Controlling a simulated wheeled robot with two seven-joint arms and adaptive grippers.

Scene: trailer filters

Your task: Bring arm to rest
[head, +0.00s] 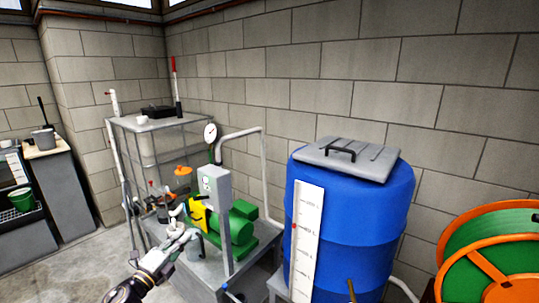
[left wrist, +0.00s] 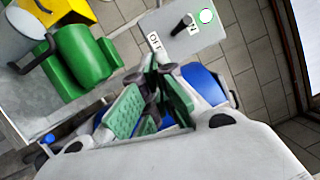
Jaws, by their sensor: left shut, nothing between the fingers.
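My left gripper (head: 186,234) comes in from the lower left in the head view, in front of the pump bench. It is shut and empty, and its green-padded fingers show in the left wrist view (left wrist: 156,75). Behind it in the head view is a green pump (head: 241,226) with a yellow part (head: 198,214). A grey switch box (head: 214,185) stands on a post to its right. In the left wrist view the switch box (left wrist: 212,38) shows a black knob and a green light beyond the fingertips. My right gripper is in neither view.
A large blue barrel (head: 350,220) with a grey lid (head: 348,157) stands right of the bench. An orange and green reel (head: 490,262) is at the lower right. A caged tank (head: 165,150) stands behind. Open floor (head: 60,270) lies at the left.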

